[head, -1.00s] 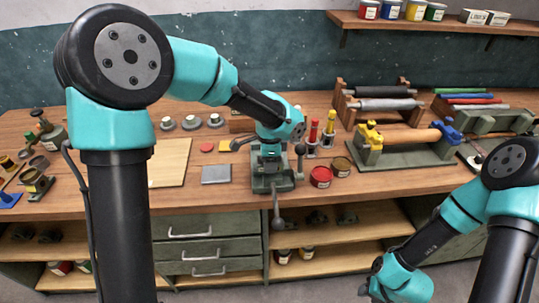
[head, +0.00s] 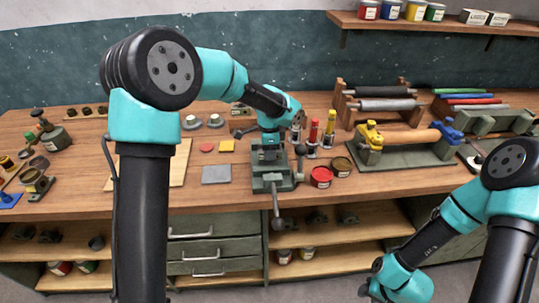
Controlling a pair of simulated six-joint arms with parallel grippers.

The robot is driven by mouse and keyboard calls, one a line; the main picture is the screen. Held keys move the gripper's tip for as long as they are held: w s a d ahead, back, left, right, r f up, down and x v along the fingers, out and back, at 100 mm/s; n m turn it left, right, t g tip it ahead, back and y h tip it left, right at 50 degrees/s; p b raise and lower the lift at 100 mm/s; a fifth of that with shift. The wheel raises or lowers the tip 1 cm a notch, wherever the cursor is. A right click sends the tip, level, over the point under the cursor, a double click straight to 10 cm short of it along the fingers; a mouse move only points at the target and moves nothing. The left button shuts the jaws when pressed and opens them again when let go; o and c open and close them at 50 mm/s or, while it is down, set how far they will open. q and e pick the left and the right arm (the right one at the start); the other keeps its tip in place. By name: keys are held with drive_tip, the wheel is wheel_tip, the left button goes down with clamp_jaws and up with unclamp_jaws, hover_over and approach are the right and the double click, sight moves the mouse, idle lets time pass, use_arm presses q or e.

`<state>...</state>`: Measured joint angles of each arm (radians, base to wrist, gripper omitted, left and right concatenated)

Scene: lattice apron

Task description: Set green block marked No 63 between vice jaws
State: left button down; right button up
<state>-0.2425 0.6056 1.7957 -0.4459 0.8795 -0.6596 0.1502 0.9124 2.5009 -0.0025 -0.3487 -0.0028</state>
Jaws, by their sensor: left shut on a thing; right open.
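The grey-green vice (head: 273,183) stands at the front edge of the bench, its handle hanging down in front. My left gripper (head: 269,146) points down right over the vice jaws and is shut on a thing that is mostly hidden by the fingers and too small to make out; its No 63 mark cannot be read. I cannot tell whether the held thing touches the jaws. My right gripper (head: 376,291) is low at the bottom edge, in front of the shelves, far from the vice, open and partly cut off.
A grey plate (head: 216,174), a yellow block (head: 227,146) and a red disc (head: 206,148) lie left of the vice. A red tin (head: 321,177), a brown tin (head: 341,166) and upright tubes (head: 313,133) stand close on its right. A roller stand (head: 402,150) is further right.

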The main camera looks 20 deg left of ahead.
use_arm(q)
drive_tip(key=shift+f, duration=1.15)
drive_tip(key=shift+f, duration=0.1)
drive_tip(key=c, duration=0.5)
unclamp_jaws()
wheel_tip(320, 180, up, 12)
drive_tip(key=shift+r, duration=0.1)
